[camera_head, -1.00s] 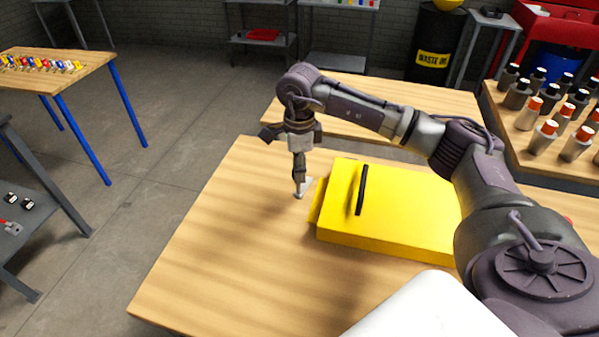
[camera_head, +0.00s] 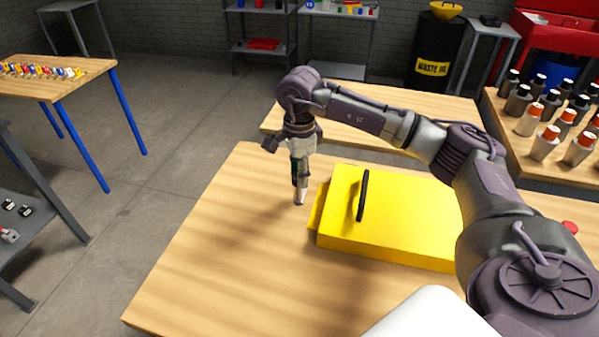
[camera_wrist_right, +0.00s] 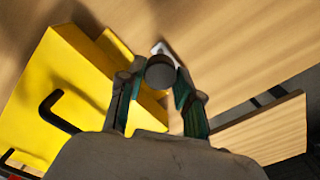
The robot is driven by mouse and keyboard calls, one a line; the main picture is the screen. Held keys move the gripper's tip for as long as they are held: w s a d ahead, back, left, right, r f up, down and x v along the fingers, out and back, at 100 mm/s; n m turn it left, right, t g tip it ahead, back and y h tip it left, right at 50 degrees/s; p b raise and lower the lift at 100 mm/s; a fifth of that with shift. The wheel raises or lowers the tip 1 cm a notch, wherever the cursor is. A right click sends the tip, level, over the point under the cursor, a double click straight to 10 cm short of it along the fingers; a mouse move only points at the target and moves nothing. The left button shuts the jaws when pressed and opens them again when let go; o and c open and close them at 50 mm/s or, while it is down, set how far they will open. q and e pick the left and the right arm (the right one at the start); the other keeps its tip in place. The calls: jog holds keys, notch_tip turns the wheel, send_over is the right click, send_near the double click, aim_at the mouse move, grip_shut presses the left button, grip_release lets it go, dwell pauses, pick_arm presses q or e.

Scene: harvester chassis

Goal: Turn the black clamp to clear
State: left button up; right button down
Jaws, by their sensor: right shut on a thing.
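A yellow box (camera_head: 400,222) lies on the wooden table, and a black bent bar (camera_head: 362,196) stands up from its top. This bar may be the black clamp. In the right wrist view the bar (camera_wrist_right: 56,112) is left of my fingers and apart from them. My right gripper (camera_head: 300,192) points down just left of the box. It is shut on a small grey round-ended thing (camera_wrist_right: 160,72), whose pale tip (camera_head: 300,199) shows below the fingers in the head view. I cannot tell whether it touches the table. My left gripper is not in view.
The wooden table (camera_head: 215,260) is clear at its left and front. Another wooden table (camera_head: 440,108) stands behind. Several bottles (camera_head: 545,142) stand on a table at the right. A blue-legged table (camera_head: 85,75) is at the far left.

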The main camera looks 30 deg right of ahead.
jog(key=c, duration=0.8)
grip_release()
jog(key=shift+o, duration=0.2)
notch_tip(320, 180, up, 12)
